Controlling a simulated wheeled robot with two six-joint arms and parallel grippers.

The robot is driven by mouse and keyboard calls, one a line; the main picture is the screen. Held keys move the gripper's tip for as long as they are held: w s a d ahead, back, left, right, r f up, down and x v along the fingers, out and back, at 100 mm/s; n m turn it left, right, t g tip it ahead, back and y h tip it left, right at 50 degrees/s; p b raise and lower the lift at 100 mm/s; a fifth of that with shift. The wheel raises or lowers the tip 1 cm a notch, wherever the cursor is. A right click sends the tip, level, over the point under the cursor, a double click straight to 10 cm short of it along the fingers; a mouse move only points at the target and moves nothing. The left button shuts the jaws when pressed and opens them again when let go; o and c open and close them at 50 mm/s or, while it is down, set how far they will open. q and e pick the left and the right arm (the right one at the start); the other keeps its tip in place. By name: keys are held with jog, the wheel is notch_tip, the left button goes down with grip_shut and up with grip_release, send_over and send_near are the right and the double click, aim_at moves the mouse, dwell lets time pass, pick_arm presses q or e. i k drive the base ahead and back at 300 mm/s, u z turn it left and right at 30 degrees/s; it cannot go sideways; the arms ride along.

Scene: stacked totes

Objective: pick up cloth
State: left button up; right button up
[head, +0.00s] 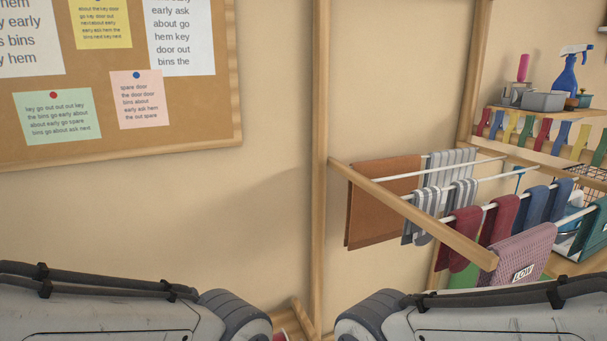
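Several cloths hang on the white rods of a wooden drying rack at the right. A brown cloth (383,205) hangs at the rack's left end by the wall. A grey striped cloth (452,162) hangs behind, right of it. A pink knitted cloth (520,252) hangs at the front, with a label reading "LOW" on it. A green cloth (592,232) hangs at the right edge, partly cut off. I cannot tell which cloth is meant. Both my arms show at the bottom, below and left of the rack, but neither gripper is in view.
Striped socks (425,212), maroon socks (463,238) and blue socks (535,204) also hang on the rack. Its wooden front rail (410,208) juts out from a post (320,160). A shelf behind holds a blue spray bottle (565,76). A noticeboard (190,110) is on the left wall.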

aim_at(524, 256)
jog(key=k, duration=0.5)
jog(key=z, duration=0.95)
jog(key=i, duration=0.55)
jog(key=u, duration=0.2)
